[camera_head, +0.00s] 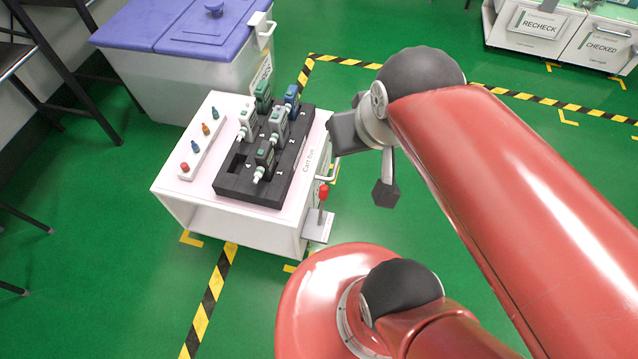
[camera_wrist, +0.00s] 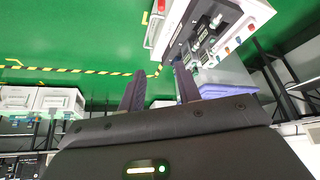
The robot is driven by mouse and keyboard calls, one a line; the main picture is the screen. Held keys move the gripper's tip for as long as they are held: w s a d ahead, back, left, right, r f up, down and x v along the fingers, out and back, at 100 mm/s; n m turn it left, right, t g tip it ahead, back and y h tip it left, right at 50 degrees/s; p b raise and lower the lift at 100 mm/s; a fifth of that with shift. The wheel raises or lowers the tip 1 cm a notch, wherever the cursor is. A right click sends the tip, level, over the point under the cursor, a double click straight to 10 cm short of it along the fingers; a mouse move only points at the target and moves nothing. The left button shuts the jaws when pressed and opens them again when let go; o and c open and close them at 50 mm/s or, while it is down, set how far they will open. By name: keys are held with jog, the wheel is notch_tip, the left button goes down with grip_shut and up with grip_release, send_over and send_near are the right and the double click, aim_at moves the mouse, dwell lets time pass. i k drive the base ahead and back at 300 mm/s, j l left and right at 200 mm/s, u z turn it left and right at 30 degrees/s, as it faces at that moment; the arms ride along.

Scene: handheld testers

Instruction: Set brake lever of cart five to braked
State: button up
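Cart five (camera_head: 228,213) is a white cart with "Cart five" printed on its right side, left of centre in the head view. Its brake lever (camera_head: 323,191) has a red knob on a thin stem and stands roughly upright above a small grey plate (camera_head: 319,227) at the cart's lower right corner. The cart also shows, turned over, at the upper right of the wrist view (camera_wrist: 172,22). My gripper (camera_wrist: 160,70) has two dark fingers spread apart with nothing between them. In the head view my arm's end is above and right of the lever, apart from it.
RECHECK and CHECKED bins (camera_head: 535,25) stand at the far right. Green floor around the lever's side is open.

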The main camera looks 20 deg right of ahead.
aim_at(323, 193)
jog(key=i+l+u, duration=0.15)
jog(key=l, duration=0.6)
jog(key=l+u, duration=0.2)
jog(key=l, duration=0.55)
